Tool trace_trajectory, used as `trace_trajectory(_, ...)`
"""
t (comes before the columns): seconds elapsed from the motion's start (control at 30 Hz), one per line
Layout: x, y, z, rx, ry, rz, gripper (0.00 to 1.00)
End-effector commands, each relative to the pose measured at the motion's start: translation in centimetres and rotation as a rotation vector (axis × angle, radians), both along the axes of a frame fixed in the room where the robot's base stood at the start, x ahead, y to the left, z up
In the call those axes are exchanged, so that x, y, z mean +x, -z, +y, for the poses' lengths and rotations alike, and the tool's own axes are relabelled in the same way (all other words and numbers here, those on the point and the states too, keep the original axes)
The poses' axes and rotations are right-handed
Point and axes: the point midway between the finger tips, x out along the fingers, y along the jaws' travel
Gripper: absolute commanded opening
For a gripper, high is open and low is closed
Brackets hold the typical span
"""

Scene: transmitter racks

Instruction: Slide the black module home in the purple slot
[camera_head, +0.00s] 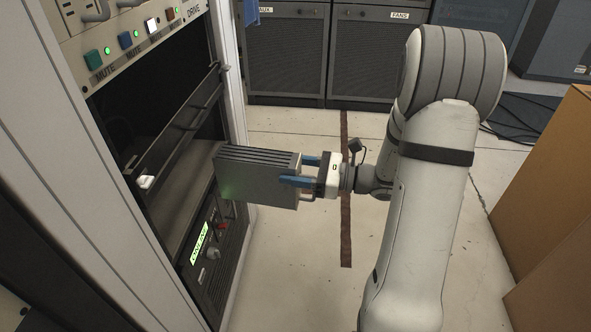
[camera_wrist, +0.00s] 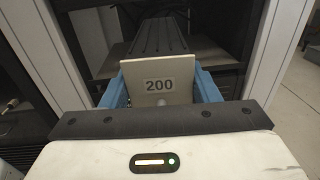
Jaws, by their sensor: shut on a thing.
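The black module (camera_head: 257,178) is a dark box with a ribbed top, held level in front of the rack. Its far end is at the rack opening; I cannot tell whether it has entered. In the wrist view its pale front plate reads 200, and its ribbed top (camera_wrist: 158,38) points into the rack. My gripper (camera_head: 293,171) is shut on the module's front end, with one blue finger on each side; the fingers also show in the wrist view (camera_wrist: 160,88). I make out no purple marking; the module may hide part of the slot.
The open rack bay (camera_head: 172,205) has a dark rail (camera_head: 180,130) across it. Above is a panel (camera_head: 135,45) with coloured MUTE buttons; below is a unit with a lit green label (camera_head: 200,243). Cardboard boxes (camera_head: 550,200) stand at right. Floor between is clear.

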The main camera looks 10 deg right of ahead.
Motion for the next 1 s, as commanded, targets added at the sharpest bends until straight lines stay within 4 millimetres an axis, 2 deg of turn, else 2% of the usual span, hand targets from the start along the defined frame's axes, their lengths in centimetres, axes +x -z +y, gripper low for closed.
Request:
trace_trajectory(0.03,0.1,-1.5,0.0,0.002,-0.001,-0.005,0.00)
trace_trajectory(1.0,0.4,-23.6,-0.3,0.005,-0.042,-0.005,0.00)
